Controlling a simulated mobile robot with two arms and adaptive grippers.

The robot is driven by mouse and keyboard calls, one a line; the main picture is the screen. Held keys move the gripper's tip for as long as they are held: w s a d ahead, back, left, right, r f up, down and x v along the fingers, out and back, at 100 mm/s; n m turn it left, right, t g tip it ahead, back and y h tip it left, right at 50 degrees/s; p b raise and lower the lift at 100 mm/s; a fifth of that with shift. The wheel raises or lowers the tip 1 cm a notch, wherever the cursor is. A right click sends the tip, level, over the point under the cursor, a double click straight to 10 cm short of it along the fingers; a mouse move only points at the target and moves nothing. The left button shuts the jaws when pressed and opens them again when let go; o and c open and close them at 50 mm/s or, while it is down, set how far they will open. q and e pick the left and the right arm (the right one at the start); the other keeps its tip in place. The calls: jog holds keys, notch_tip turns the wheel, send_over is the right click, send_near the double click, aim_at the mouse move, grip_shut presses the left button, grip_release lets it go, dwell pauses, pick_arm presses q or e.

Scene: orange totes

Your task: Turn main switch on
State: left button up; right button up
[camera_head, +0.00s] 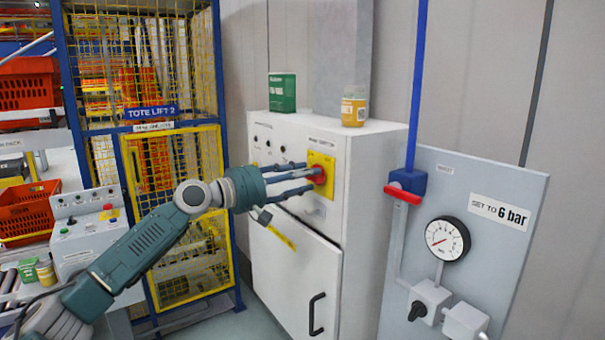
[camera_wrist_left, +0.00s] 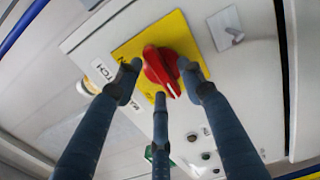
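The main switch is a red rotary knob (camera_head: 319,174) on a yellow plate (camera_head: 327,161), on the upper front of a white cabinet (camera_head: 372,190). In the left wrist view the red knob (camera_wrist_left: 161,70) has a raised grip with a white mark at its lower right end, so it stands slanted. My left gripper (camera_head: 308,175) is at the knob, its three fingers spread around it. In the wrist view the left gripper (camera_wrist_left: 159,78) has one fingertip on each side and one below; contact is unclear. My right gripper is out of view.
A green can (camera_head: 282,92) and a yellow-labelled jar (camera_head: 354,107) stand on the cabinet. A grey panel with a gauge (camera_head: 447,239) and red-handled valve (camera_head: 402,194) is to the right. The yellow mesh tote lift (camera_head: 172,160) and a button console (camera_head: 88,228) are to the left.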

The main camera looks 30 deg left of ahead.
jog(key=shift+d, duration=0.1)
pick_arm(q)
grip_shut()
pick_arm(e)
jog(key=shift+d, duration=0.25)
